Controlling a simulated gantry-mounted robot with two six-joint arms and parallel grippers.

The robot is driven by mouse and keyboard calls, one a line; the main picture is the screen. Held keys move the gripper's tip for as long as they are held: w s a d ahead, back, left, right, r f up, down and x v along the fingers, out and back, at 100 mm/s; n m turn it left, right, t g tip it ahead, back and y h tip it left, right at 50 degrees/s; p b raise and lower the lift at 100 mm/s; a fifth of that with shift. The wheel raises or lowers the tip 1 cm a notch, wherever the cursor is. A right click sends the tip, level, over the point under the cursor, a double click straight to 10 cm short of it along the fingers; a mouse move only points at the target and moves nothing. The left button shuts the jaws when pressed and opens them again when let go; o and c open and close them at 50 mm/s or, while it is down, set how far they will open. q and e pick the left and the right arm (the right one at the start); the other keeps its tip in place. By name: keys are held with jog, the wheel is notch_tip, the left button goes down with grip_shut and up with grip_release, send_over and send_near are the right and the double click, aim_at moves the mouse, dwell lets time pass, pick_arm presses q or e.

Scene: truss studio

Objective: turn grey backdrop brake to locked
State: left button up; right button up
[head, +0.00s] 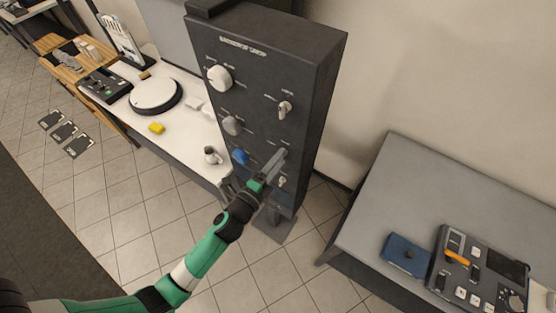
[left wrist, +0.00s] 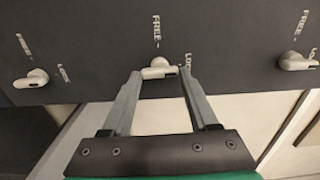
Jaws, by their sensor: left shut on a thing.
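The dark control panel (head: 318,75) stands at the centre of the head view. It carries a white knob (head: 219,79), a grey knob (head: 231,125) and a blue knob (head: 240,157), with small brake levers to their right. My left gripper (head: 277,160) reaches the panel at the middle brake lever, in the grey knob's row, and hides it in the head view. In the left wrist view, this pale lever (left wrist: 158,70) is between my left fingertips, with FREE and LOCK labels beside it. My left gripper is shut on it. Its exact angle is hard to tell.
The upper brake lever (head: 285,109) and lower brake lever (head: 282,181) sit close on either side. A white table (head: 190,130) with a turntable stands behind on the left. A grey table (head: 400,190) with a blue box and a console stands at right.

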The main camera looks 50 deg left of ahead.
dwell(0.4)
pick_arm(q)
jog(key=o, duration=1.4)
jog(key=b+v, duration=0.2)
jog(key=v, duration=0.9)
jog(key=shift+s+d, duration=0.1)
jog(key=shift+s, duration=0.2)
